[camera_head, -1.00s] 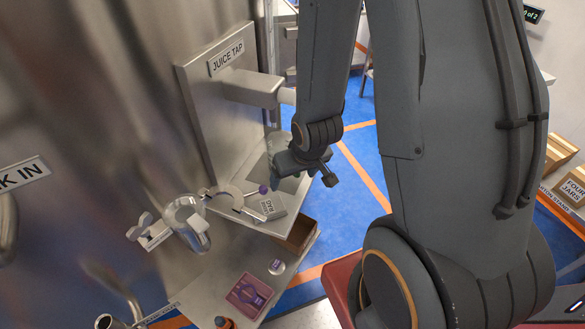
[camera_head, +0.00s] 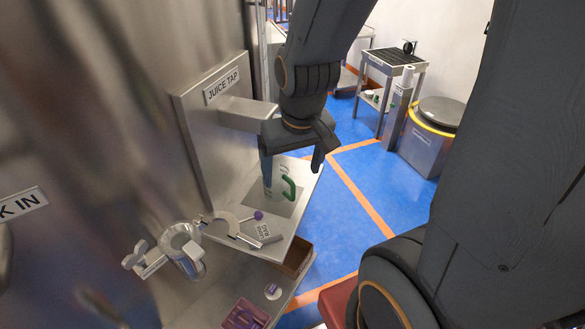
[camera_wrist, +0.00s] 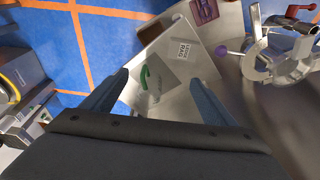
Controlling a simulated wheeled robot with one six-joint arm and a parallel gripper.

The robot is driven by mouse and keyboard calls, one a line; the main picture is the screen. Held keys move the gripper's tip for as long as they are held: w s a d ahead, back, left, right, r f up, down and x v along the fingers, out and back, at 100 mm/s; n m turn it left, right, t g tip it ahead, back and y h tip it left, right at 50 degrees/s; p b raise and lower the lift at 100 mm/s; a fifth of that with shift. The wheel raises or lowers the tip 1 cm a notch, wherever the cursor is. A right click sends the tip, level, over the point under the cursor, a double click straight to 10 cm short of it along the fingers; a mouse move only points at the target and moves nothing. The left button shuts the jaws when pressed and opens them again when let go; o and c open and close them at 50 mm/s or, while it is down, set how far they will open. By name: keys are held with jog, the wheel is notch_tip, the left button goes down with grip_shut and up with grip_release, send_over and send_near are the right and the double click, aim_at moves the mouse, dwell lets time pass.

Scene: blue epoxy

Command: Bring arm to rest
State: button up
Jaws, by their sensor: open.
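My gripper (camera_head: 293,165) is open and empty, pointing down in front of the juice tap (camera_head: 222,88). A white mug with a green handle (camera_head: 278,185) stands upright on the metal shelf (camera_head: 308,177) under the tap. In the head view my gripper overlaps the top of the mug. Nothing is between the pads that I can see as gripped.
A purple box (camera_head: 243,314) lies on the lower counter. A small cart (camera_head: 392,68) and a lidded bin (camera_head: 432,135) stand at the back right. Blue floor is clear between.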

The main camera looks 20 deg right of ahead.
dwell(0.3)
notch_tip(320, 180, down, 9)
jog(key=g+b, duration=0.1)
jog(key=b, duration=0.7)
jog(key=shift+f, duration=0.1)
